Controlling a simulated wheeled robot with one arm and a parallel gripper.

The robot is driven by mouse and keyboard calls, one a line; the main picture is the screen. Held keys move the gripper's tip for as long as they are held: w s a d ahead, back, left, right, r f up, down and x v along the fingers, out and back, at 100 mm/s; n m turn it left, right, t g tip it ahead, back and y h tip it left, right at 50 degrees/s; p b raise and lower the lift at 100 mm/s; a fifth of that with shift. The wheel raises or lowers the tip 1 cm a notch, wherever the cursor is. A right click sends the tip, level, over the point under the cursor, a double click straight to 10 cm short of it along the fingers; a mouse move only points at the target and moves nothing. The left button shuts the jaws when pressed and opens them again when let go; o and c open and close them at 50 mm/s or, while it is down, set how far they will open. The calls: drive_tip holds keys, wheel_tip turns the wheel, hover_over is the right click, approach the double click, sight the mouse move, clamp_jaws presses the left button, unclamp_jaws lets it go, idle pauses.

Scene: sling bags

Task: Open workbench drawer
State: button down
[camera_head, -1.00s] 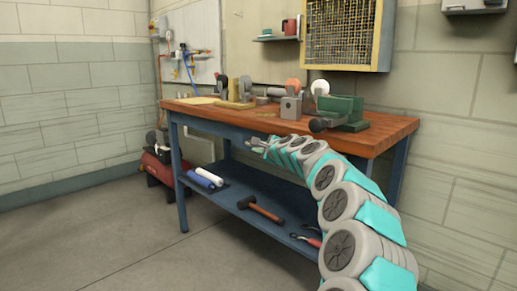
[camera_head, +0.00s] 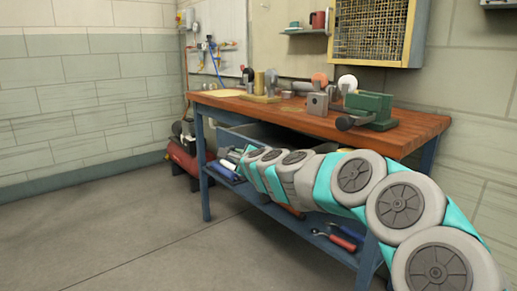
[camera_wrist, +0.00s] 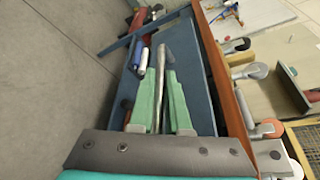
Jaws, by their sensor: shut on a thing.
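The wooden-topped workbench (camera_head: 300,118) has a blue-grey drawer (camera_head: 236,137) under its top. In the head view the drawer front stands out from the bench, with a dark gap behind it. My gripper (camera_head: 236,157) is at the drawer's front, and my arm covers much of it. In the wrist view a long grey bar handle (camera_wrist: 163,55) runs between the two green fingers of my gripper (camera_wrist: 160,74). The fingers are shut on the handle, in front of the blue drawer face (camera_wrist: 196,85). How far the drawer is out is partly hidden.
A vise (camera_head: 370,108) and other tools stand on the bench top. The lower shelf holds red-handled tools (camera_head: 342,242) and rolls (camera_wrist: 143,60). A red compressor (camera_head: 186,157) stands left of the bench. The floor (camera_head: 110,215) in front is clear.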

drive_tip(key=s+a, duration=0.4)
drive_tip(key=a, duration=0.2)
drive_tip(key=shift+s+p, duration=0.15)
drive_tip(key=shift+p, duration=0.2)
drive_tip(key=c, duration=0.9)
unclamp_jaws()
drive_tip(key=v, duration=0.7)
drive_tip(key=shift+s+d+r, duration=0.1)
drive_tip(key=shift+s, duration=0.25)
